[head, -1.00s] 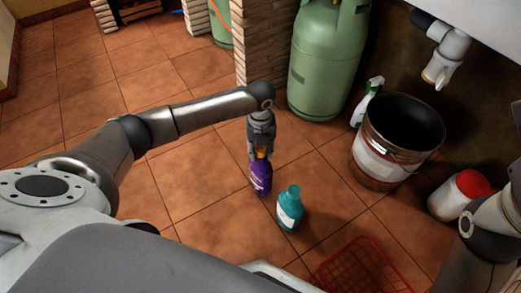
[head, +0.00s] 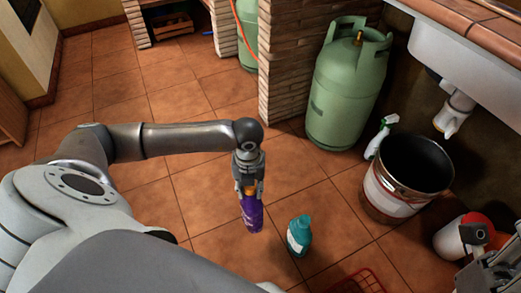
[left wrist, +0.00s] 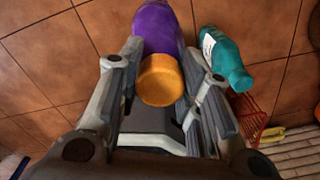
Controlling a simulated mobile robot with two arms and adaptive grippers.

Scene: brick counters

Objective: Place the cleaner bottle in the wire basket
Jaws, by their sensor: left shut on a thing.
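The cleaner bottle, purple with an orange cap (head: 251,211), hangs below my left gripper (head: 249,187) in the head view, slightly tilted. The gripper is shut on it near its cap; I cannot tell if its base is clear of the floor. In the left wrist view the purple bottle (left wrist: 158,28) and its cap lie between the two fingers (left wrist: 160,85). The red wire basket (head: 358,283) is on the floor at the bottom edge, mostly cut off. A bit of it shows in the left wrist view (left wrist: 250,118).
A teal bottle (head: 299,236) stands on the tiles between the held bottle and the basket. A metal bucket (head: 394,194), white spray bottle (head: 379,138), green gas cylinder (head: 347,88) and red-lidded white container (head: 452,238) stand to the right. Floor at left is clear.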

